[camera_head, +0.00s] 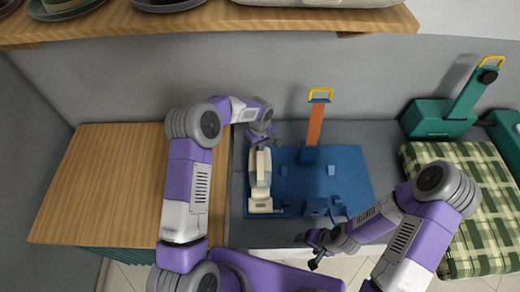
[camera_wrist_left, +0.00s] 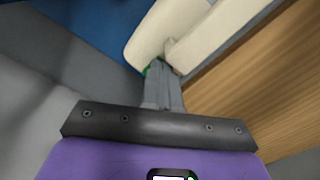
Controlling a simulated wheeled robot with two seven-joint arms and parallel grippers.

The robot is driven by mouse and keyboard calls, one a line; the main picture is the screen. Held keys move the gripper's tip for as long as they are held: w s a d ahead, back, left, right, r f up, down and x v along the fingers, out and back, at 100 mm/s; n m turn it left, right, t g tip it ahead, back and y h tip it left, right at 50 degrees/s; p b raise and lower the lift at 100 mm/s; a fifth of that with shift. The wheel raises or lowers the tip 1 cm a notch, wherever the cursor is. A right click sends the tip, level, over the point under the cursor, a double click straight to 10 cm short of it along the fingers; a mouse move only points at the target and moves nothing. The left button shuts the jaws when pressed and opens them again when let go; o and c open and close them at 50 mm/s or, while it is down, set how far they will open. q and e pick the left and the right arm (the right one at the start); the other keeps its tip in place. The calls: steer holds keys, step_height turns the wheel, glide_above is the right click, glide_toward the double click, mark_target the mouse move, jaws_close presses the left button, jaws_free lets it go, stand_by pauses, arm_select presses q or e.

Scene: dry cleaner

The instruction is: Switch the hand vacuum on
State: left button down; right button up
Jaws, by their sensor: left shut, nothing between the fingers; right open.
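The hand vacuum appears to be the cream appliance (camera_head: 260,180) on the left part of the blue mat (camera_head: 345,165). It stands with its wider foot toward me. My left gripper (camera_head: 265,143) is at its far end, pointing down. In the left wrist view, the shut, empty fingers (camera_wrist_left: 158,72) meet the cream body (camera_wrist_left: 160,35) beside a small green patch (camera_wrist_left: 150,68), mostly hidden by the fingertips. I cannot tell whether they press it. My right gripper (camera_head: 311,250) is open and empty near the front edge, away from the vacuum.
A green machine (camera_head: 440,118) and a checked cloth (camera_head: 465,165) lie right. The wooden top (camera_head: 110,180) at left is clear. A shelf (camera_head: 210,22) overhangs the back.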

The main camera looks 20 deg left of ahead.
arm_select(q)
steer(key=shift+s+f+b, duration=0.1)
steer(key=shift+f+b, duration=0.2)
steer(key=shift+f, duration=0.1)
steer(key=shift+r, duration=0.2)
steer(key=shift+r+p, duration=0.45)
steer(key=shift+r, duration=0.15)
steer(key=shift+r+p, duration=1.3)
steer(key=shift+r, duration=1.5)
steer(key=shift+f, duration=0.15)
